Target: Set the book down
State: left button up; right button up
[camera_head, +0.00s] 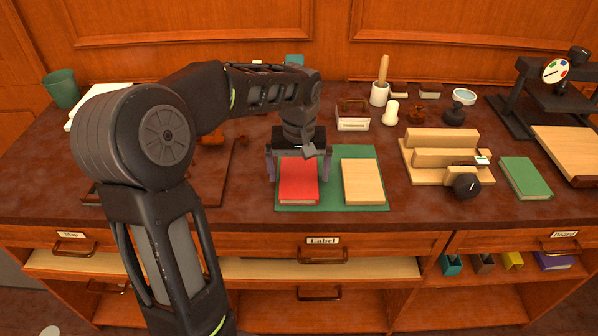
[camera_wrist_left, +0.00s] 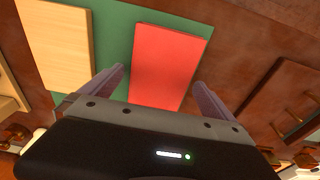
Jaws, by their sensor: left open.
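A red book (camera_head: 298,184) lies flat on the left part of a green mat (camera_head: 333,204) on the desk. My left gripper (camera_head: 298,176) is over the book, with its fingers apart on either side of it. In the left wrist view the red book (camera_wrist_left: 168,62) lies between and beyond the two open fingers (camera_wrist_left: 160,85), with a gap at each side. A pale wooden block (camera_head: 362,182) lies on the mat to the right of the book. My right gripper is not in view.
A wooden stand with a dark knob (camera_head: 466,186) and a green book (camera_head: 525,178) are to the right. A black press (camera_head: 560,100) stands at the far right. A mortar with pestle (camera_head: 379,93) and small items stand behind the mat. A brown tray (camera_head: 215,185) lies left.

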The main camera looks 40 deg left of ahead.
aim_at(299, 182)
pick_arm(q)
notch_tip(299, 182, up, 12)
jog(key=s, duration=0.1)
jog(key=shift+d+f, duration=0.2)
jog(key=shift+d, duration=0.25)
dwell(1.5)
